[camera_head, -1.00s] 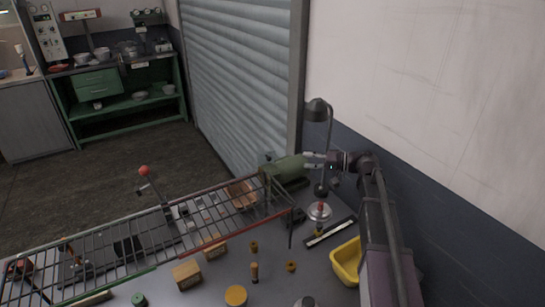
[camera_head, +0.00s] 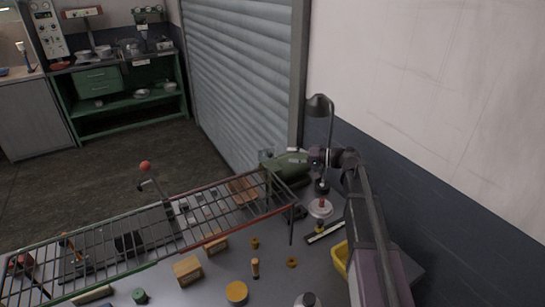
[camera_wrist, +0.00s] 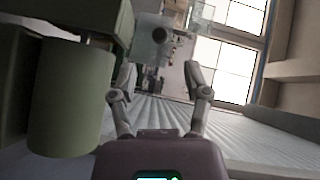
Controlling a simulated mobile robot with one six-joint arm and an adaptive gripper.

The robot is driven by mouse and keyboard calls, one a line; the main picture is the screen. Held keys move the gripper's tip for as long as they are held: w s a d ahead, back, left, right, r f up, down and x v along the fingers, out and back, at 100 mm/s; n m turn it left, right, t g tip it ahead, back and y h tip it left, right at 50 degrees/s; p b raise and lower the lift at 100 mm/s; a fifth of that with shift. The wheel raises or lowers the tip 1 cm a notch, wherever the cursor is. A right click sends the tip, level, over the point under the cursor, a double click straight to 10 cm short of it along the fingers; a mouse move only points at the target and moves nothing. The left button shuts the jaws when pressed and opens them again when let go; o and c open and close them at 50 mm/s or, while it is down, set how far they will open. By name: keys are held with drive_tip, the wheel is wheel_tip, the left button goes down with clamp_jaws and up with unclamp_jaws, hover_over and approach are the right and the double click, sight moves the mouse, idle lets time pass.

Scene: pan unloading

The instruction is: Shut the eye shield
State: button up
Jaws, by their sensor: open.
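The green grinder-like machine (camera_head: 290,164) stands at the back right of the bench, beyond the wire rack. A small clear panel, which looks like the eye shield (camera_head: 265,155), stands up at its left end. In the wrist view the clear panel (camera_wrist: 150,42) shows ahead, past the fingertips, with a dark round knob on it. The green machine body (camera_wrist: 70,95) fills the left side there. My gripper (camera_wrist: 161,75) is open, its two fingers apart with nothing between them. In the head view my gripper is small beside the machine, and its fingertips are hard to make out.
The wire rack (camera_head: 150,240) spans the bench in front of the machine. A black lamp (camera_head: 320,106) stands close behind my wrist. A yellow bin (camera_head: 341,258), wooden blocks (camera_head: 188,270) and small parts lie on the bench. The shutter (camera_head: 245,80) and wall rise behind.

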sight(271, 152)
drive_tip(key=shift+b+x, duration=0.4)
drive_tip(key=shift+x, duration=3.5)
drive_tip(key=shift+w, duration=0.1)
drive_tip(key=shift+c, duration=0.2)
drive_tip(key=shift+d, duration=0.1)
clamp_jaws()
